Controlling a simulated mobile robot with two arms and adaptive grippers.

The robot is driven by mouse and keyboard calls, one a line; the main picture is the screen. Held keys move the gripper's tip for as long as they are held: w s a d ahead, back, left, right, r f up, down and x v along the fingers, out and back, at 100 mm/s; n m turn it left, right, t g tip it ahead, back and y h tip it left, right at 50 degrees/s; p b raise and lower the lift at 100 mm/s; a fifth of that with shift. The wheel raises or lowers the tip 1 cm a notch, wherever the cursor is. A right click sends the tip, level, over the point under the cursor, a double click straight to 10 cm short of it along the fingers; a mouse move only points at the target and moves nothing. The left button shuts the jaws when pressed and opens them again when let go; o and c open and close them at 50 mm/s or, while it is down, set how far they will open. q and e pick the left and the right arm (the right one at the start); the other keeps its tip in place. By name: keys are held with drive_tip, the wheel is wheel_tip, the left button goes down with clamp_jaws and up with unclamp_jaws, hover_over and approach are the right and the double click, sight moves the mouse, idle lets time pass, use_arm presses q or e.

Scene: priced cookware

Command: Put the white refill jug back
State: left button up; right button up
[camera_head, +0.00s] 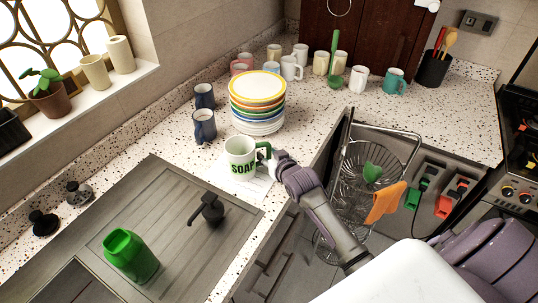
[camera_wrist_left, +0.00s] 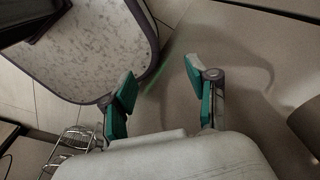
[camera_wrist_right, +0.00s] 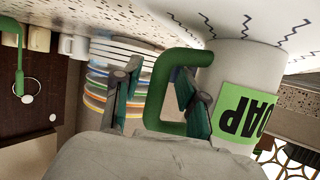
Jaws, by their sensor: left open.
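The white refill jug (camera_head: 240,154) has a green handle and a green "SOAP" label. It stands upright on a white sheet (camera_head: 243,184) on the counter, in front of the plate stack. My right gripper (camera_head: 281,158) is at its handle. In the right wrist view, the two fingers (camera_wrist_right: 157,85) lie on either side of the upright bar of the green handle (camera_wrist_right: 158,100), one inside the loop. Whether they press on it I cannot tell. The label shows upside down there. My left gripper (camera_wrist_left: 158,85) is open and empty, away from the counter.
Stacked plates (camera_head: 258,102) and two dark blue mugs (camera_head: 204,126) stand behind the jug. A black tap (camera_head: 209,209) and a green bottle (camera_head: 131,255) are at the sink, front left. A wire rack (camera_head: 371,165) with an orange cloth (camera_head: 386,203) is right of my right arm.

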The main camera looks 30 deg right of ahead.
drive_tip(key=shift+r, duration=0.15)
drive_tip(key=shift+s, duration=0.25)
drive_tip(key=d+b+v, duration=0.1)
drive_tip(key=v, duration=1)
drive_tip(key=shift+s+a+r, duration=0.15)
drive_tip(key=shift+s+a, duration=0.1)
drive_tip(key=shift+a, duration=0.25)
